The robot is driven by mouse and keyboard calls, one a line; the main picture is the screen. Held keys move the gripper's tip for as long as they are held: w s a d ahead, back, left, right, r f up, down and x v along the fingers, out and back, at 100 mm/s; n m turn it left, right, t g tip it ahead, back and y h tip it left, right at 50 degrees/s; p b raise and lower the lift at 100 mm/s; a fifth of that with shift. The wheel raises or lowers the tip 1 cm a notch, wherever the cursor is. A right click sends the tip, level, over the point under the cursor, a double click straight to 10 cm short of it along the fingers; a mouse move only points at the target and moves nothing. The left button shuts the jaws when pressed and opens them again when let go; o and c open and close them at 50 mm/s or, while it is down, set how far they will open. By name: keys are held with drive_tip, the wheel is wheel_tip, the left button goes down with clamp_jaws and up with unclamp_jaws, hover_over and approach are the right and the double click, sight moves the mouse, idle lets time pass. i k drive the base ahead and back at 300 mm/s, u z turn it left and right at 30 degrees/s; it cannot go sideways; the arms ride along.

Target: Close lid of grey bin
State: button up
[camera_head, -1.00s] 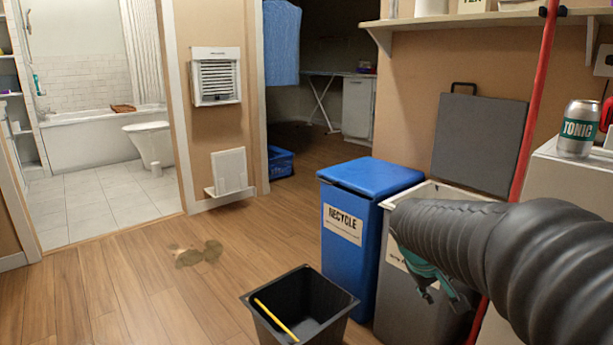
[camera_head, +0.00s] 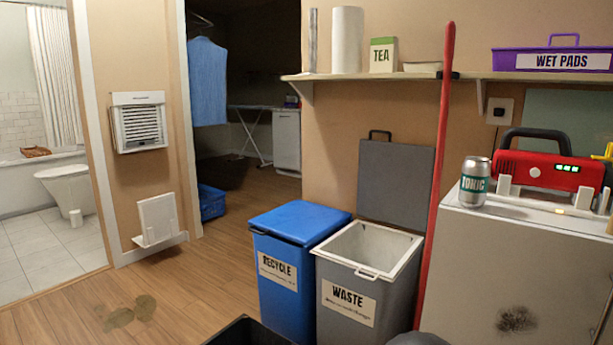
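The grey bin (camera_head: 335,318) carries a "WASTE" label and stands against the wall, right of the blue bin. Its grey lid (camera_head: 396,184) stands open and upright behind it, against the wall, with a dark loop handle on its top edge. The bin's pale rim and its inside show, and I see nothing in the part of the inside that shows. My gripper is out of view.
A closed blue "RECYCLE" bin (camera_head: 281,264) adjoins on the left. A red pole (camera_head: 437,170) stands just right of the lid. A white cabinet (camera_head: 504,262) right of it bears a TONIC can (camera_head: 475,181) and a red device (camera_head: 546,170). A shelf (camera_head: 400,76) runs above the lid.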

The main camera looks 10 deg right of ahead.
sight(396, 179)
drive_tip(key=u, duration=0.75)
drive_tip(key=k, duration=1.05)
drive_tip(key=u, duration=0.8)
drive_tip(key=i, duration=1.8)
drive_tip(key=z, duration=0.55)
drive_tip(key=i, duration=1.9)
drive_tip(key=z, duration=0.5)
drive_tip(key=i, duration=2)
drive_tip(key=z, duration=1.15)
drive_tip(key=i, duration=1.2)
drive_tip(key=z, duration=1.8)
drive_tip(key=i, duration=0.85)
drive_tip(key=z, duration=0.55)
